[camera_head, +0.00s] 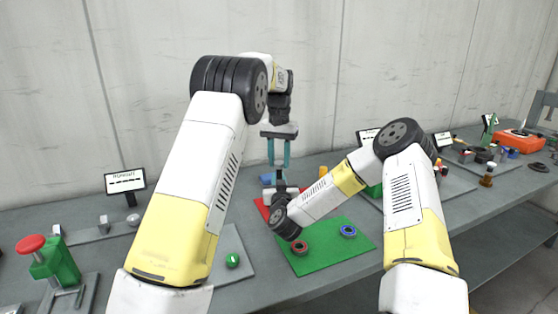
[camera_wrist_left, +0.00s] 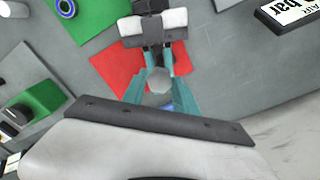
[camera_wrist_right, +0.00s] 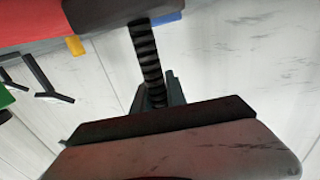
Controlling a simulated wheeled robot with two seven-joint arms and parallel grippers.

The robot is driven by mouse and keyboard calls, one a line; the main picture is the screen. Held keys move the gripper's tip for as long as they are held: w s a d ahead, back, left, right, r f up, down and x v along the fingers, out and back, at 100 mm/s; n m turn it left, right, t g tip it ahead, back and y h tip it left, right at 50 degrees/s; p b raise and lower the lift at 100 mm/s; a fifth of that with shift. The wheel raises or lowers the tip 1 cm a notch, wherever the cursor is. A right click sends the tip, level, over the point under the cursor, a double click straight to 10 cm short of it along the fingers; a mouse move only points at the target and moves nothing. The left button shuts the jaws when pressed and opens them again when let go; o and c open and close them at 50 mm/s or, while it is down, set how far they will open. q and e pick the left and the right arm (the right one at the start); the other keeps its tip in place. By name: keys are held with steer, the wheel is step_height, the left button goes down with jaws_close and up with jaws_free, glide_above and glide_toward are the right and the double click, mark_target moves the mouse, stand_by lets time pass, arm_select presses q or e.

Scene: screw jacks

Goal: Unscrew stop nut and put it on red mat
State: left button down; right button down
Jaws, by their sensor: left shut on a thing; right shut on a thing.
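The stop nut (camera_wrist_left: 159,80) is a grey hexagonal piece between the teal fingertips of my left gripper (camera_head: 279,164). My left gripper points down above the bench and is shut on the nut. My right gripper (camera_wrist_right: 158,97) comes in from the side, just below the left one, and is shut on a dark threaded screw (camera_wrist_right: 146,55). The left wrist view shows my two grippers close together. The red mat (camera_head: 262,208) lies on the bench under them and is partly hidden by my right arm; it also shows in the left wrist view (camera_wrist_left: 112,68).
A green mat (camera_head: 325,255) with a red ring (camera_head: 300,247) and a blue ring (camera_head: 348,231) lies in front of the red mat. A blue block (camera_head: 266,179) is behind the grippers. A red-topped green device (camera_head: 48,262) stands at the far left. A wall is behind the bench.

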arm_select(q)
steer(key=n, duration=1.1)
steer(key=shift+r, duration=0.1)
steer(key=n, duration=0.9)
steer(key=shift+n, duration=0.3)
steer(key=n, duration=0.8)
steer(key=shift+n, duration=0.4)
steer(key=n, duration=0.4)
steer(key=shift+w+n, duration=0.1)
steer(key=shift+n, duration=0.2)
steer(key=n, duration=0.4)
